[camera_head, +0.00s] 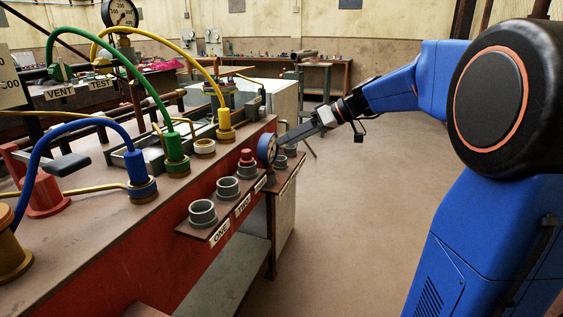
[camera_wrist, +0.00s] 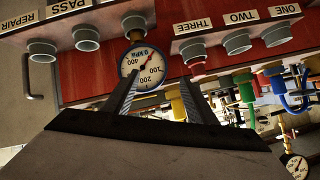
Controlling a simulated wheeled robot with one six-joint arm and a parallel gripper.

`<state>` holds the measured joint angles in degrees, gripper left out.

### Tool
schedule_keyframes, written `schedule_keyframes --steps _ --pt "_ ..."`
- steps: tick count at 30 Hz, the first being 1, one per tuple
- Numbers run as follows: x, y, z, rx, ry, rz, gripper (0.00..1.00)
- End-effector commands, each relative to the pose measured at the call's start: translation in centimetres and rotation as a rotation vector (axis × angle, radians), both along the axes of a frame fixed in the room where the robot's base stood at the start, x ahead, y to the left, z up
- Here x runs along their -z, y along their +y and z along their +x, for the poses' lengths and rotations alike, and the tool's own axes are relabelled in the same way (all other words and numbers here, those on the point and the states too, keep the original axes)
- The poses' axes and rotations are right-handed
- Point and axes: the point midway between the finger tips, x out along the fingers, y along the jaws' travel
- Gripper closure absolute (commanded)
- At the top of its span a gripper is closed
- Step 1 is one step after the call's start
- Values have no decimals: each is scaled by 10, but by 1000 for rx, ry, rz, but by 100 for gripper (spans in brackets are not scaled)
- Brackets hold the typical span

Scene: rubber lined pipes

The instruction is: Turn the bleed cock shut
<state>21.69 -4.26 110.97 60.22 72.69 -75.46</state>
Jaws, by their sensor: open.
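I cannot pick out the bleed cock for certain in either view. A red pedestal (camera_head: 43,192) with a dark-gripped lever (camera_head: 68,164) stands at the left of the bench. A small blue-rimmed dial gauge (camera_head: 267,149) is at the bench's right end; its white face also shows in the wrist view (camera_wrist: 143,68). My gripper (camera_head: 288,138) reaches toward this end of the bench. In the wrist view my gripper (camera_wrist: 160,80) is open and empty, with the gauge seen between its fingers. Contact with the gauge cannot be told.
Grey cups (camera_head: 203,212) line the front shelf, one with a red top (camera_head: 247,158). Blue (camera_head: 70,127), green (camera_head: 120,68) and yellow (camera_head: 160,36) hoses arch over the bench. A large gauge (camera_head: 121,14) stands behind, near VENT and TEST labels. The floor at right is clear.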

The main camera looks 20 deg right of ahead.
Motion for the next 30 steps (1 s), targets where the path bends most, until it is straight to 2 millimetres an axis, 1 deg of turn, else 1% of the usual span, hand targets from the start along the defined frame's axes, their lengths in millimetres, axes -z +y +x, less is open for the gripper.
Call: schedule_keyframes --steps 1,9,15,21,30 --pt "3 3 -6 4 17 3 48" --pt "24 14 -34 38 119 22 48" --pt "34 19 -49 57 173 31 48" --pt "39 21 -55 64 194 35 48" --pt "39 21 -55 65 196 35 48"
